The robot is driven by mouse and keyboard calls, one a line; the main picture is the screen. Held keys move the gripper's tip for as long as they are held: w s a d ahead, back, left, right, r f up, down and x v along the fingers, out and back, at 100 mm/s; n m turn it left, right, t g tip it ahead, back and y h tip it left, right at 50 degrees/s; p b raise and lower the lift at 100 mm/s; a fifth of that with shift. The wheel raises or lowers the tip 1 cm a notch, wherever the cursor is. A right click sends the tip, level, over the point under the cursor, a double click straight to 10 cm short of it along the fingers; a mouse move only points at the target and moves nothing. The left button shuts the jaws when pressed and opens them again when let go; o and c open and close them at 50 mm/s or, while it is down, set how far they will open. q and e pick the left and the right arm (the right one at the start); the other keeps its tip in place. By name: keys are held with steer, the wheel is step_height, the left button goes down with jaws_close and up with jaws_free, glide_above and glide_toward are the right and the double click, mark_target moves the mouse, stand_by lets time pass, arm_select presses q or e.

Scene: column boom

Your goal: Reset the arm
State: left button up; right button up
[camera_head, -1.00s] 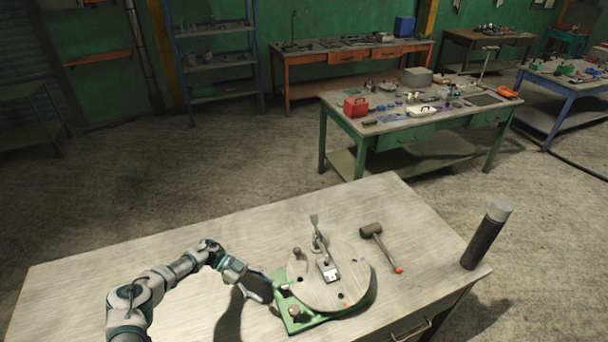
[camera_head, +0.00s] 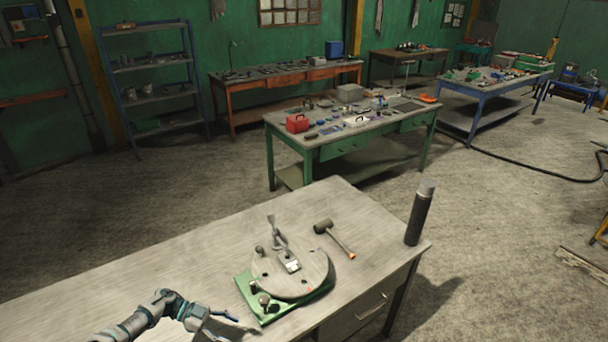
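My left arm comes in from the lower left, and its gripper (camera_head: 228,326) is low in the picture, in front and to the left of the fixture. It is apart from the fixture and holds nothing that I can see. The gripper is partly cut off by the bottom edge, so its opening is unclear. The fixture is a round grey disc (camera_head: 310,262) on a green base plate (camera_head: 248,288). A metal lever (camera_head: 277,238) stands tilted on the disc. My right gripper is not in view.
A mallet (camera_head: 335,238) lies behind the disc on the wooden workbench (camera_head: 150,280). A dark cylinder with a grey top (camera_head: 418,218) stands upright at the bench's right corner. The bench's left part is clear. A green table (camera_head: 350,143) with tools stands beyond open floor.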

arm_select(q)
steer(key=s+d+f+n+t, duration=0.1)
steer(key=d+n+t, duration=1.05)
steer(key=d, duration=1.35)
steer(key=s+a+f+n+g+y, duration=0.35)
steer(key=s+a+y, duration=0.35)
steer(key=s+a, duration=0.55)
steer(key=s+a+f+n+g+y, duration=0.2)
steer(key=s+a+f+n+y, duration=0.3)
steer(key=s+a, duration=0.75)
step_height(320, 180, down, 24)
steer(key=s+d+m+g+y+b, duration=0.1)
steer(key=s+d+m+b, duration=0.1)
steer(key=s+a+f+g+b, duration=0.1)
steer(key=s+a+f+b, duration=0.1)
steer(key=s+f, duration=1.7)
step_height(320, 180, down, 3)
steer(key=shift+a+r+g+y+b, duration=0.1)
steer(key=shift+a+g+y+b, duration=0.2)
steer(key=shift+a, duration=0.35)
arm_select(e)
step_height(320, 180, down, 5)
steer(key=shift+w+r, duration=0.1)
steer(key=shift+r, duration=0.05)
